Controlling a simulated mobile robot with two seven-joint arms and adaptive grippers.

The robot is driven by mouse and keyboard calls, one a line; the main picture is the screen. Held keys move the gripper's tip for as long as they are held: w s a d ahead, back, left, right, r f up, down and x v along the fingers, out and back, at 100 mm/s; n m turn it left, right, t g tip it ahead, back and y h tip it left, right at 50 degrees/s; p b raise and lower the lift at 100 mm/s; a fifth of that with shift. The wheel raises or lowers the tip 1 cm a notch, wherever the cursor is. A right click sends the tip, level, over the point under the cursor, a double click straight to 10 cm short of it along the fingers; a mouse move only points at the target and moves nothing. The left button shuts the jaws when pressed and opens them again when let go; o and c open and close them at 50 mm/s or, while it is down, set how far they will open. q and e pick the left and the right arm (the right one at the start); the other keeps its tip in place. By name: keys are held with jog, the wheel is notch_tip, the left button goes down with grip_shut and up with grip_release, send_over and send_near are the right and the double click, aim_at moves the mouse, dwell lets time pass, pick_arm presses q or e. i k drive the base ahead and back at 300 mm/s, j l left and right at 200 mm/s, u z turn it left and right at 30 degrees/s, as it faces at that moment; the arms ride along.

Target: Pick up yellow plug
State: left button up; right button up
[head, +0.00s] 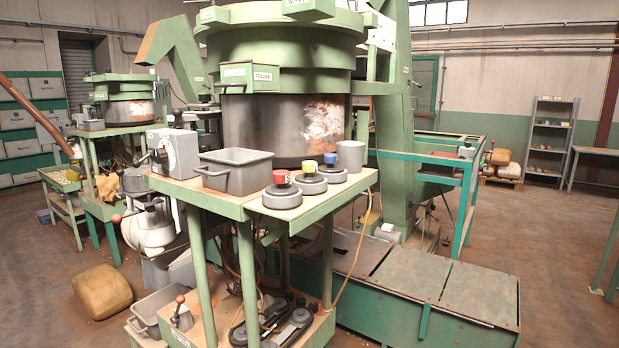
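The yellow plug (309,167) sits on top of a round dark grey base (309,183) on the green stand's table top (334,190). It is the middle of a row of three. A red plug (281,178) on a similar base is at its front left. A blue plug (330,159) on a similar base is at its back right. Neither of my grippers shows in the head view.
A grey bin (234,171) stands left of the plugs and a grey cup (350,155) stands right of them. A large green machine (280,110) rises behind the table. A tan sack (102,292) lies on the floor at left. Open floor (565,250) is at right.

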aim_at(308, 168)
jog(key=i+l+u, duration=0.1)
jog(key=l, duration=0.3)
jog(key=i+l+u, duration=0.1)
jog(key=l, duration=0.3)
jog(key=i+l+u, duration=0.15)
jog(key=l, duration=0.3)
jog(key=i+l+u, duration=0.1)
jog(key=l, duration=0.3)
